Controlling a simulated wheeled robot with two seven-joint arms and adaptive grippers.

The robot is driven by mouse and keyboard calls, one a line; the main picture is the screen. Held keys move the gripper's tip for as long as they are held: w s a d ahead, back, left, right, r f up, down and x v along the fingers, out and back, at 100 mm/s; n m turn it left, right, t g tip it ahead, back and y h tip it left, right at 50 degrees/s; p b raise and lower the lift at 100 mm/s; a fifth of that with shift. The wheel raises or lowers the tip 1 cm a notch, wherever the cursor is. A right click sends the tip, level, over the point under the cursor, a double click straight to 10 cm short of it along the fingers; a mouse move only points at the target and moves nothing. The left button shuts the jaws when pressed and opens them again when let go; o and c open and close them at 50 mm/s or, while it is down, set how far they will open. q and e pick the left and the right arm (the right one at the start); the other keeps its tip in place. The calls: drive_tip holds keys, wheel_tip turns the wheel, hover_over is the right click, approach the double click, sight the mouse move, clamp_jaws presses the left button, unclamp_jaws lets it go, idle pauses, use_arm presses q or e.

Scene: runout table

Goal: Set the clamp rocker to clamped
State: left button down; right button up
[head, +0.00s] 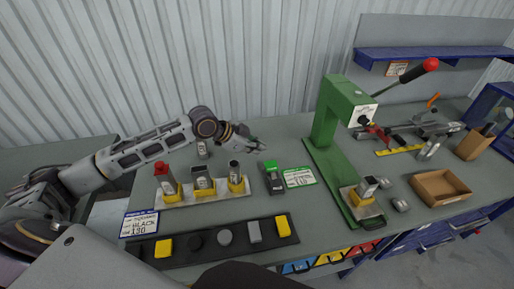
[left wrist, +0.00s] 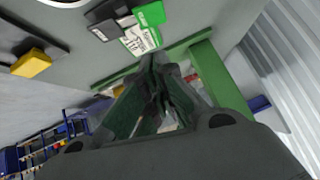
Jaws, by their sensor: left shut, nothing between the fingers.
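A small dark block with a bright green end (head: 273,178), which looks like the rocker, lies on the table left of the green press. A green-edged label (head: 299,177) lies beside it. In the left wrist view the dark block with its green part (left wrist: 149,14) is at the top, above the label (left wrist: 141,40). The writing is too small to read, so the rocker's setting cannot be told. My left gripper (head: 253,145) is shut and empty, above and behind the block, apart from it. Its closed fingers (left wrist: 158,65) point towards the press base. My right gripper is not in view.
The green press (head: 326,125) with a red-knobbed lever stands right of the block. A holder plate (head: 206,198) with several yellow-based pieces is to the left, a black strip (head: 190,246) in front. A cardboard tray (head: 440,187) and a toggle clamp (head: 400,130) are at right.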

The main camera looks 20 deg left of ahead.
use_arm(q)
drive_tip(key=p, duration=0.1)
hover_over(271, 167)
drive_tip(key=s, duration=0.1)
drive_tip(key=shift+s+f, duration=0.1)
drive_tip(key=shift+f, duration=2.5)
drive_tip(key=shift+w+f+p, duration=0.15)
drive_tip(key=shift+w+f, duration=0.05)
drive_tip(key=shift+f, duration=0.6)
drive_tip(key=shift+w+f+p, duration=0.15)
drive_tip(key=shift+f+p, duration=0.05)
drive_tip(key=shift+f, duration=0.55)
drive_tip(key=shift+w+f+p, duration=0.15)
drive_tip(key=shift+w+f, duration=0.05)
drive_tip(key=shift+f, duration=0.6)
